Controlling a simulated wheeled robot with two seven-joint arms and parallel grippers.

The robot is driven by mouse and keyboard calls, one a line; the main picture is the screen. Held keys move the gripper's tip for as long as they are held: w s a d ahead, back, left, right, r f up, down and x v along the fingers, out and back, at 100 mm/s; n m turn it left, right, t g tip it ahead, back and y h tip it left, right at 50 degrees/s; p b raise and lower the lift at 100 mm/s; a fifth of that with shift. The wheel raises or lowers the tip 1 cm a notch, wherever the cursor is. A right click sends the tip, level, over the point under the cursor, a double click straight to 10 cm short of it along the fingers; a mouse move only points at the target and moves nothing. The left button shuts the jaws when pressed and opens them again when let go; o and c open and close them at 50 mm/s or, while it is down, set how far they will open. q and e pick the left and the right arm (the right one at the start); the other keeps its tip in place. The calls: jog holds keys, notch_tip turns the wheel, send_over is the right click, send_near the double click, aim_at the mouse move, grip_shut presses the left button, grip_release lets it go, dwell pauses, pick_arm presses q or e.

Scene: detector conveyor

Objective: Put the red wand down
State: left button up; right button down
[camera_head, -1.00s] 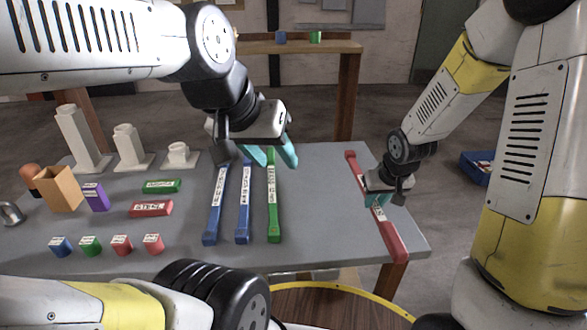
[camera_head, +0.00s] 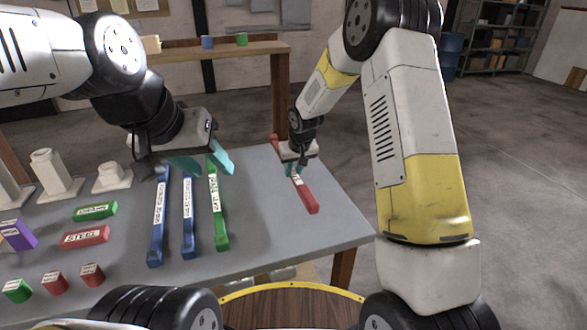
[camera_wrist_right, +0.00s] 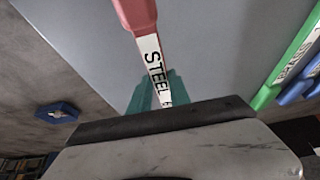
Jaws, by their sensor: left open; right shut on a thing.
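The red wand (camera_head: 306,194) has a white label reading STEEL and lies along the right part of the grey table in the head view. My right gripper (camera_head: 292,170) is shut around its labelled middle. The wand also shows in the right wrist view (camera_wrist_right: 137,14), running away from the jaws over the grey surface. I cannot tell whether it touches the table. My left gripper (camera_head: 205,165) is open and empty, above the far ends of the blue and green wands.
Two blue wands (camera_head: 157,235) (camera_head: 188,235) and a green wand (camera_head: 220,225) lie left of the red one. The grey table (camera_head: 268,235) is bare between them. Labelled blocks (camera_head: 86,237), small cubes (camera_head: 54,283) and white stands (camera_head: 55,180) sit further left.

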aim_at(295, 175)
jog(key=shift+s+f, duration=0.1)
jog(key=shift+f, duration=1.45)
jog(key=shift+f, duration=0.1)
jog(key=c, duration=1.2)
grip_release()
